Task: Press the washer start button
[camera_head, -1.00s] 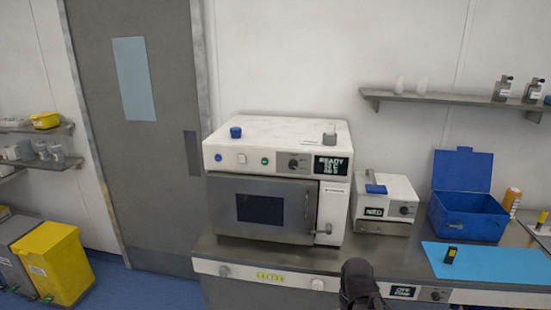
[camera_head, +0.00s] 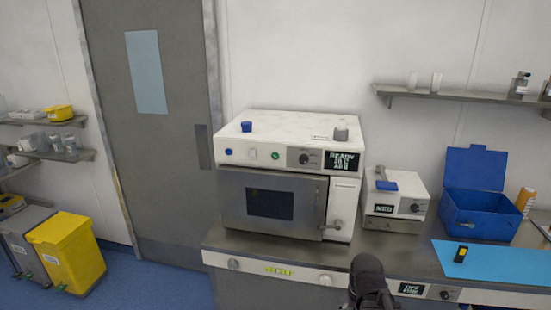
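Under the counter is a front panel (camera_head: 303,276) with two round knobs, a yellow-green label (camera_head: 279,271), a dark display (camera_head: 411,289) starting "OFF", and a dial (camera_head: 444,294). I cannot tell for certain whether this is the washer, or which control is its start button. On the counter stands a white and steel machine (camera_head: 340,210) with a shut door and a "READY" display (camera_head: 345,161). It has a blue button (camera_head: 228,151), a pale switch (camera_head: 252,153) and a green button (camera_head: 275,155). The dark end of my arm, my gripper (camera_head: 368,278), overlaps the lower panel; its fingers cannot be made out.
A wall shelf (camera_head: 450,96) is above. A yellow bin (camera_head: 68,250) stands left; floor before the door is clear.

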